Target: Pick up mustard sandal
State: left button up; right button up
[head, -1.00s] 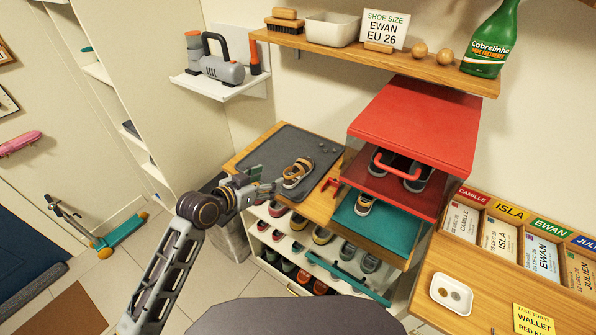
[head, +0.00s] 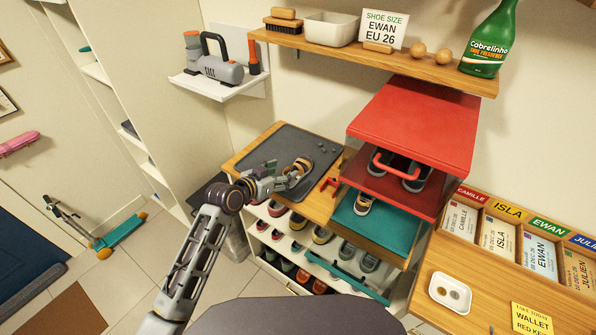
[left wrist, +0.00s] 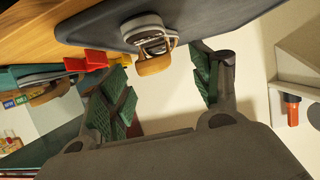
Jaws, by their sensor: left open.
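The mustard sandal (head: 301,164), with dark and pale parts, lies on the grey mat (head: 262,152) of the wooden bench top. My left gripper (head: 284,181) is open beside it and hides part of it in the head view. In the left wrist view the sandal (left wrist: 154,62) shows near the mat's edge, between and beyond the open green-padded fingers (left wrist: 160,82). No grip on it shows. A similar sandal (head: 364,203) sits in the teal tray to the right. My right gripper is not in view.
A red cubby (head: 415,122) with a red handle and grey shoes stands right of the mat. A small red object (head: 328,184) lies on the wood near the mat. Shelves of shoes (head: 296,246) are below. A wall shelf (head: 440,68) hangs above.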

aim_at(293, 170)
pick_arm(q)
jog(key=shift+w+d+f, duration=0.2)
jog(key=shift+w+d, duration=0.1)
jog(key=shift+w, duration=0.1)
jog(key=shift+d, duration=0.1)
jog(key=shift+x, duration=1.35)
jog(key=shift+f+x, duration=0.2)
jog(key=shift+x, duration=1)
jog(key=shift+s+d, duration=0.1)
jog(key=shift+s, duration=0.15)
jog(key=c, duration=0.9)
